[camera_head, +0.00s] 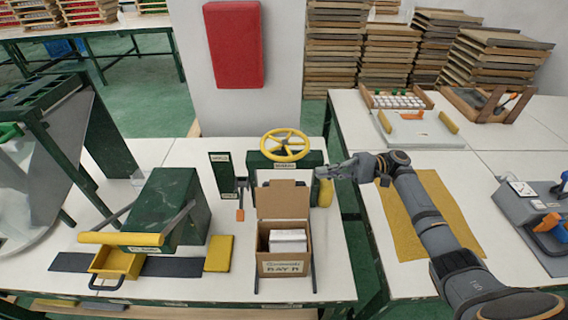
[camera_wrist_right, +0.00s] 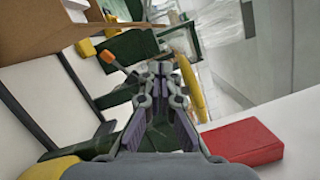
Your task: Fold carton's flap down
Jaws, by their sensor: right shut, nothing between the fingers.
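The brown cardboard carton (camera_head: 268,268) stands on the white table with white packs (camera_head: 288,241) inside. Its tall back flap (camera_head: 283,198) stands upright; the front carries a printed label. My right gripper (camera_head: 326,172) is shut and empty, up and to the right of the flap, apart from it, close to a yellow cylinder (camera_head: 325,192). In the right wrist view the closed fingers (camera_wrist_right: 157,70) point toward the green stand, and brown cardboard (camera_wrist_right: 105,22) fills the upper left. My left gripper is not in view.
A green stand with a yellow handwheel (camera_head: 284,146) is behind the carton. A dark upright with an orange-tipped lever (camera_head: 239,214) is to its left. A yellow block (camera_head: 218,253) and a green machine (camera_head: 165,205) lie further left. A gap separates the two tables.

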